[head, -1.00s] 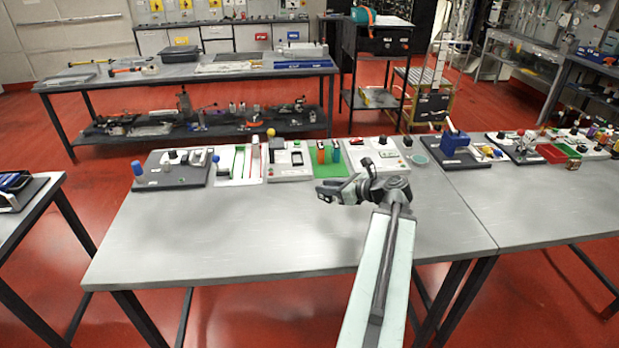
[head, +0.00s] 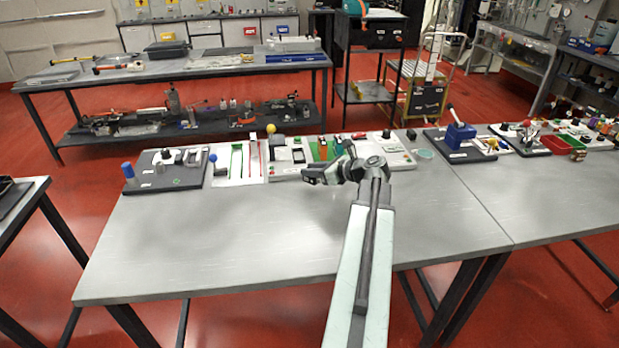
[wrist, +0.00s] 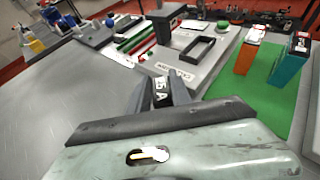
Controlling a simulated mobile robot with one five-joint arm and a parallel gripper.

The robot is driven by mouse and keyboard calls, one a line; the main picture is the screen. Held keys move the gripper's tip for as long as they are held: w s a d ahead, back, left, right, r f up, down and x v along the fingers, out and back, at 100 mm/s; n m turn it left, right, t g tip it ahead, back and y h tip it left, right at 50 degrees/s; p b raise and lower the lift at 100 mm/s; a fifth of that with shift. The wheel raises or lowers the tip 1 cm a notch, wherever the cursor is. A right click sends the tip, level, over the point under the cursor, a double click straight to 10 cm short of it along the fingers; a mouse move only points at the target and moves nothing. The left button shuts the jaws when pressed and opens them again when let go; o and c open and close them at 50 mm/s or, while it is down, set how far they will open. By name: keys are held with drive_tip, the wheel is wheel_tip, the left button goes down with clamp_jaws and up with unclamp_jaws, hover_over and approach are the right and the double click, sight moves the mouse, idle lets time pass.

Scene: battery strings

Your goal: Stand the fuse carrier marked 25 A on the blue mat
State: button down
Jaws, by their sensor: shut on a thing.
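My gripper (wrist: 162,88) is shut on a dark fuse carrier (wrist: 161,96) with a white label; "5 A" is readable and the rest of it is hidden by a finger. In the head view my gripper (head: 311,175) is just in front of the panel row, over the table's back part. The wrist view shows a green mat (wrist: 262,98) to the right of my gripper. An orange block (wrist: 246,57) and a teal block (wrist: 287,68) stand upright on it. I cannot make out a blue mat in either view.
A light panel with a black rectangular frame (wrist: 197,50) and a green knob (wrist: 224,25) lies ahead of my gripper. A dark panel with a blue knob (head: 128,173) is at the left. The table's front part (head: 230,240) is clear.

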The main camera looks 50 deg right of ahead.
wheel_tip(320, 180, down, 2)
drive_tip(key=shift+d+f+b, duration=0.1)
drive_tip(key=shift+f+b, duration=0.15)
drive_tip(key=shift+b, duration=0.35)
drive_tip(key=shift+r, duration=0.2)
drive_tip(key=shift+f, duration=0.15)
drive_tip(key=c, duration=1.2)
unclamp_jaws()
drive_tip(key=shift+o, duration=0.2)
